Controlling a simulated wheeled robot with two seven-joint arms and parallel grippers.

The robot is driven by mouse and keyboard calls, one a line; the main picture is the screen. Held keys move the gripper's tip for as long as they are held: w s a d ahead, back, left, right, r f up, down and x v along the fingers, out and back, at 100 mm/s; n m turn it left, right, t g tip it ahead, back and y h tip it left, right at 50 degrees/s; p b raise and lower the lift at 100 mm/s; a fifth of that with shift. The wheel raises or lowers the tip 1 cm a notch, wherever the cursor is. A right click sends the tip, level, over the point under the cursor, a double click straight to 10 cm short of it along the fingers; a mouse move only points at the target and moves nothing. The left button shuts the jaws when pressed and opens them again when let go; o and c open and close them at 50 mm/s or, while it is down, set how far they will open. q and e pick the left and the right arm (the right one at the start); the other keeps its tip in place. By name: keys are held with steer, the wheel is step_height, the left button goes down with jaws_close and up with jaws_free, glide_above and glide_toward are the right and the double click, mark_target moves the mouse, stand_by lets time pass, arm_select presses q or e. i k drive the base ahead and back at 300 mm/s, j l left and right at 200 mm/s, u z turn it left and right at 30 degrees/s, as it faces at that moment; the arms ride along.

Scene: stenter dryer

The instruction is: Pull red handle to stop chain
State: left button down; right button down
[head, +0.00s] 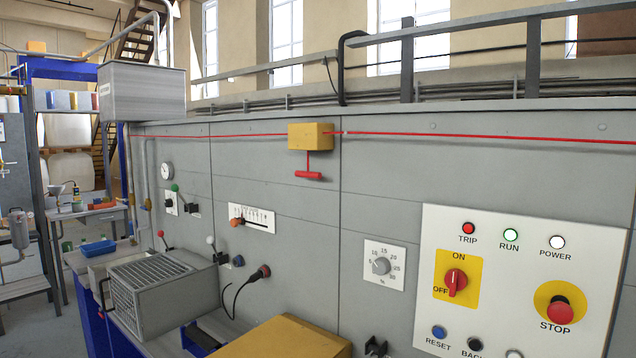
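A red T-shaped handle (308,175) hangs on a short red stem below a yellow box (310,137) on the grey machine wall. A red cord (480,137) runs along the wall to both sides of the box. No chain can be made out. Neither of my grippers shows in the head view.
A grey box with a grille (160,295) and a yellow surface (285,340) stand out in front of the wall below the handle. A red STOP button (560,311) and a red rotary switch (456,282) are at right. The wall around the handle is clear.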

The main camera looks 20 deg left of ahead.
mark_target(309, 174)
steer(key=i+j, duration=0.15)
steer(key=j, duration=0.25)
steer(key=i+j+z, duration=0.15)
steer(key=j, duration=0.2)
steer(key=i+j, duration=0.15)
steer(key=j, duration=0.25)
steer(key=i+j+z, duration=0.1)
steer(key=j, duration=0.35)
steer(key=i+l, duration=0.05)
